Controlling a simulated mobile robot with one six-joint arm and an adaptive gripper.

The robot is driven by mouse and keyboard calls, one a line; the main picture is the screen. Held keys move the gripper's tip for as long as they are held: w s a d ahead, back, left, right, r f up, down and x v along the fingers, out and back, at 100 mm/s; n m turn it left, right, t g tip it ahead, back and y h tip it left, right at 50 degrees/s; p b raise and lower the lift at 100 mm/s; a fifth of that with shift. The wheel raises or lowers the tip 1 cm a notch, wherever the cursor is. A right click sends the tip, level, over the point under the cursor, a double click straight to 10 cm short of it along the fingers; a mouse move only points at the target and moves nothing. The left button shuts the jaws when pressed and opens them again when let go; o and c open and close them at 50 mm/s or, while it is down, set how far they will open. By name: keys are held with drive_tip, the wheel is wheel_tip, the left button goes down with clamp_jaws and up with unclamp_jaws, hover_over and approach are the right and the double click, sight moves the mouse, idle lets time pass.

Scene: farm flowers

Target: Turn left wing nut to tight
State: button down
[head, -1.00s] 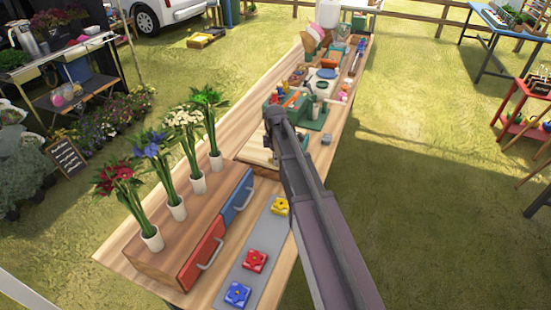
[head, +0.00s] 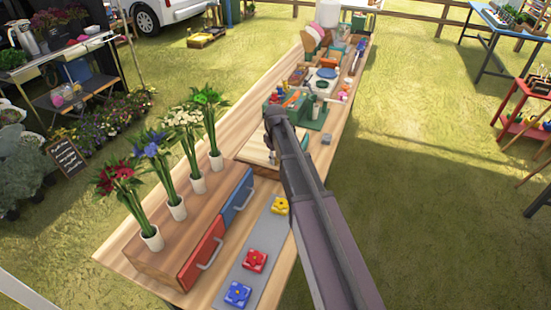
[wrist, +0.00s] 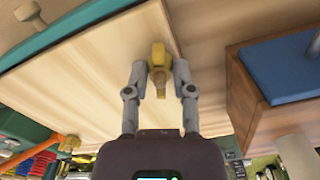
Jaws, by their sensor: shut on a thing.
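A yellow wing nut (wrist: 157,52) stands at the edge of a pale wooden press board (wrist: 85,85). My gripper (wrist: 159,68) has its two grey fingers closed in on this nut from both sides. In the head view the board (head: 257,148) lies on the long table, partly behind my arm. My gripper and the held nut are hidden there.
A wooden box with a blue drawer (head: 236,195) and a red drawer (head: 203,250) stands close to the board; its blue front also shows in the wrist view (wrist: 270,70). Vases of flowers (head: 176,207) stand on it. A green-framed item (head: 312,114) is just beyond the board.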

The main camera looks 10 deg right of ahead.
drive_tip(key=m, duration=0.4)
drive_tip(key=shift+m, duration=0.4)
drive_tip(key=m, duration=1.3)
drive_tip(key=shift+w, duration=0.1)
drive_tip(key=m, duration=0.7)
drive_tip(key=shift+m, duration=0.4)
drive_tip(key=m, duration=0.6)
drive_tip(key=shift+m, duration=0.4)
